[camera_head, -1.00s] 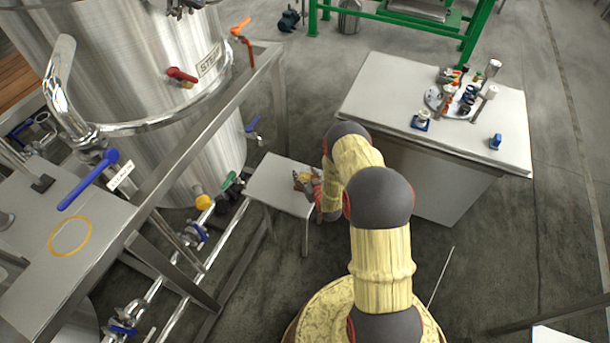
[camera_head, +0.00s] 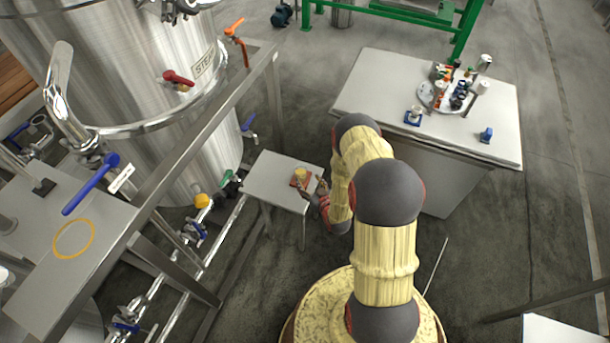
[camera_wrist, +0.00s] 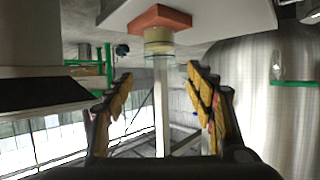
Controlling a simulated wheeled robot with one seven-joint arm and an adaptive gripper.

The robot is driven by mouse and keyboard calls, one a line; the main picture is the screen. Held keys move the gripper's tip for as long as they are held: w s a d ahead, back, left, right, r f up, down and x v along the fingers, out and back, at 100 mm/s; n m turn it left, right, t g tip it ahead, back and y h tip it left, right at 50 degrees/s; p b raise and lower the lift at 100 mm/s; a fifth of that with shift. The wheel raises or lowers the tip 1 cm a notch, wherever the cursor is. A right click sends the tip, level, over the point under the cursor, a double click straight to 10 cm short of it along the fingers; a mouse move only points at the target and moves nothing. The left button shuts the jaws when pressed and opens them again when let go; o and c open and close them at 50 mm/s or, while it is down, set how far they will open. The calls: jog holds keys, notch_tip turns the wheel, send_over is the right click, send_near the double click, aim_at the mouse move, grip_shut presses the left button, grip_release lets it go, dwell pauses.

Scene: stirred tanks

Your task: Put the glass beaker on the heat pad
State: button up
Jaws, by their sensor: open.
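The glass beaker (camera_head: 300,173), with yellowish contents, stands on a square orange-red pad (camera_head: 294,184), which I take as the heat pad, on a small grey table. The wrist view appears upside down; there the beaker (camera_wrist: 159,45) rests against the pad (camera_wrist: 152,19), with its clear rim pointing down in the picture. My gripper (camera_head: 312,186) is just right of the beaker. In the wrist view my gripper (camera_wrist: 160,76) is open, with its two fingers wide apart and nothing between them. The beaker lies beyond the fingertips and looks free of them.
The small table (camera_head: 268,180) stands between a large steel tank (camera_head: 150,90) with pipes and valves and a bigger grey cabinet (camera_head: 400,85). A metal frame (camera_head: 170,180) runs along the left.

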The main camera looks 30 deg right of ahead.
jog(key=w+a+r+n+g, duration=0.15)
jog(key=w+r, duration=0.25)
jog(key=r, duration=1)
jog(key=w+a+r+g, duration=0.15)
jog(key=w+r, duration=0.25)
jog(key=r, duration=1.1)
jog(key=s+a+r+g, duration=0.1)
jog(key=s+a+r, duration=0.2)
jog(key=s+r, duration=0.35)
jog(key=s+a+r+g, duration=0.1)
jog(key=s+a+r, duration=0.2)
jog(key=r, duration=0.6)
jog(key=s+a+r+g, duration=0.1)
jog(key=s+a+r, duration=0.2)
jog(key=s, duration=0.6)
jog(key=s+a+r+g+y, duration=0.1)
jog(key=s+a+r, duration=0.2)
jog(key=s, duration=0.6)
jog(key=s+a+r, duration=0.3)
jog(key=s, duration=0.6)
jog(key=shift+s+a+r+g+y, duration=0.2)
jog(key=shift+s+r+g+y, duration=0.1)
jog(key=shift+r+g, duration=0.1)
